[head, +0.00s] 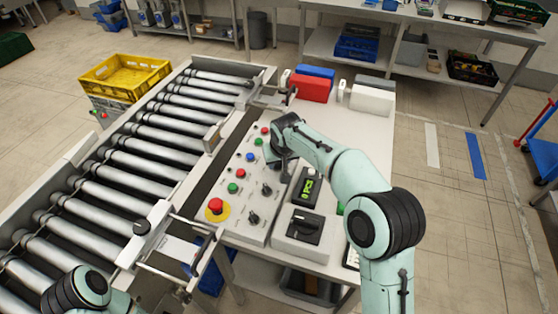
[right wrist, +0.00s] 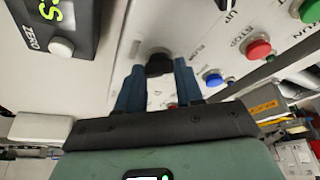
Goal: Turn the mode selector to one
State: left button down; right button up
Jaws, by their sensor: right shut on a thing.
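A control panel (head: 226,186) with coloured buttons and black knobs stands beside the roller conveyor. My right gripper (head: 278,164) reaches down to the panel's upper part and hides what is under it in the head view. In the right wrist view, its two blue fingers (right wrist: 159,68) are shut on a dark selector knob (right wrist: 158,61). The print around this knob is too small or covered to read for certain, and its pointer direction is hidden. Two other black knobs, an upper one (head: 267,189) and a lower one (head: 253,217), are uncovered. My left gripper is out of view.
A red emergency stop (head: 215,206) sits on the panel's near end. A box with a green display (head: 308,187) and a box with a large rotary switch (head: 303,227) stand right of the panel. Red (head: 309,89) and white (head: 371,99) boxes are behind.

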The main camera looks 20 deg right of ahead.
jog(key=m, duration=0.1)
jog(key=m+h, duration=0.1)
jog(key=m, duration=0.1)
jog(key=shift+a+m, duration=0.25)
jog(key=shift+m, duration=0.05)
jog(key=m+h, duration=0.1)
jog(key=m+p, duration=0.1)
jog(key=m, duration=0.1)
jog(key=shift+w+a+r+m+g+h, duration=0.1)
jog(key=shift+w+m+g+h, duration=0.05)
jog(key=shift+m+g+h, duration=0.2)
jog(key=m+p, duration=0.1)
jog(key=m, duration=0.1)
jog(key=m+g+h+p, duration=0.1)
jog(key=m, duration=0.1)
jog(key=shift+w+a+r+m+g, duration=0.1)
jog(key=shift+w+m+g, duration=0.05)
jog(key=shift+m+g, duration=0.1)
jog(key=shift+w+m+g+h+p, duration=0.1)
jog(key=shift+m+g+h+p, duration=0.25)
jog(key=shift+m+p, duration=0.55)
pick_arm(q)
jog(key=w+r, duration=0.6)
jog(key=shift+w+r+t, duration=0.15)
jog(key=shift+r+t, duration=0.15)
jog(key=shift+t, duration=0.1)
pick_arm(e)
jog(key=shift+m+g, duration=0.35)
jog(key=shift+m, duration=0.55)
jog(key=shift+f, duration=0.2)
